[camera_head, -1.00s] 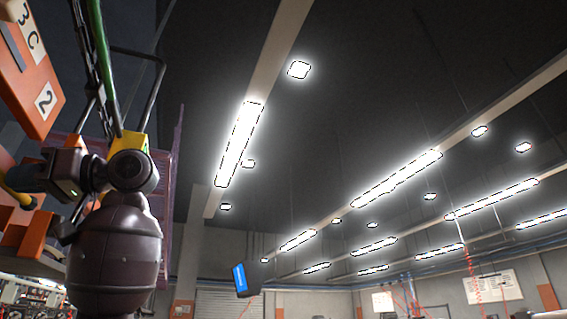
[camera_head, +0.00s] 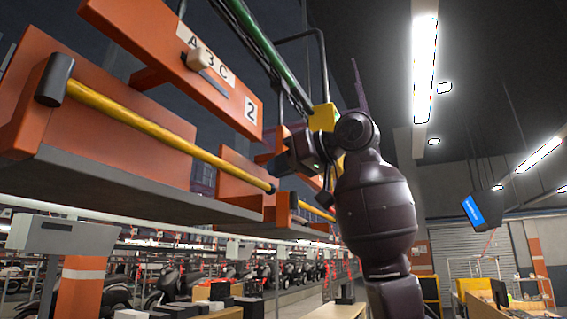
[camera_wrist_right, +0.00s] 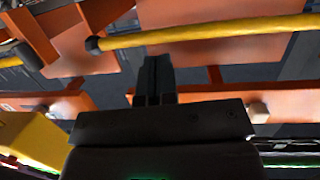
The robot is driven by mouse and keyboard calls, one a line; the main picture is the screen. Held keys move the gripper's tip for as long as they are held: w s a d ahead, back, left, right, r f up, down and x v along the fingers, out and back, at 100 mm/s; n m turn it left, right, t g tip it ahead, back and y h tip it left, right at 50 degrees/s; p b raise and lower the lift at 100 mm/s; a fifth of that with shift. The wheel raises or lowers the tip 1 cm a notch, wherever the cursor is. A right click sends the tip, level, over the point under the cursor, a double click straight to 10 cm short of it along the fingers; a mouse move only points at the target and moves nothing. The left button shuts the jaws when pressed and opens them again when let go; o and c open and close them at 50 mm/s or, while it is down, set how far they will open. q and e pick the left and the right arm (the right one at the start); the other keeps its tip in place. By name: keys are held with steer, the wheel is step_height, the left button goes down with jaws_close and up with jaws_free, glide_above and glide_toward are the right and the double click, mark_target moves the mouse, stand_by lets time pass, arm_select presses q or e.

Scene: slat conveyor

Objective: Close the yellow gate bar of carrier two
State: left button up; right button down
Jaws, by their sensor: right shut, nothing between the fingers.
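The orange carrier marked 2 hangs at the left in the head view; its plate (camera_head: 228,95) bears the 2. Its yellow gate bar (camera_head: 150,128) runs along the front above the grey deck, from a large black end at the left to a small black tip near my right gripper. My right gripper (camera_head: 268,160) is at the carrier's right end, its fingers partly hidden. In the wrist view the shut, empty fingers (camera_wrist_right: 155,80) point toward a yellow bar (camera_wrist_right: 210,33) with a black tip. I cannot tell whether they touch it. My left gripper is out of view.
A second orange carrier (camera_head: 240,190) with its own yellow bar (camera_head: 316,208) follows behind. A green rail (camera_head: 262,40) runs overhead. A grey box (camera_head: 62,236) on an orange post stands below left. Parked scooters (camera_head: 290,275) line the floor beyond.

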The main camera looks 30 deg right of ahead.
arm_select(q)
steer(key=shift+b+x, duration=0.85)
steer(key=shift+b, duration=0.1)
arm_select(e)
steer(key=d+v, duration=0.1)
steer(key=v, duration=0.8)
steer(key=shift+d, duration=0.15)
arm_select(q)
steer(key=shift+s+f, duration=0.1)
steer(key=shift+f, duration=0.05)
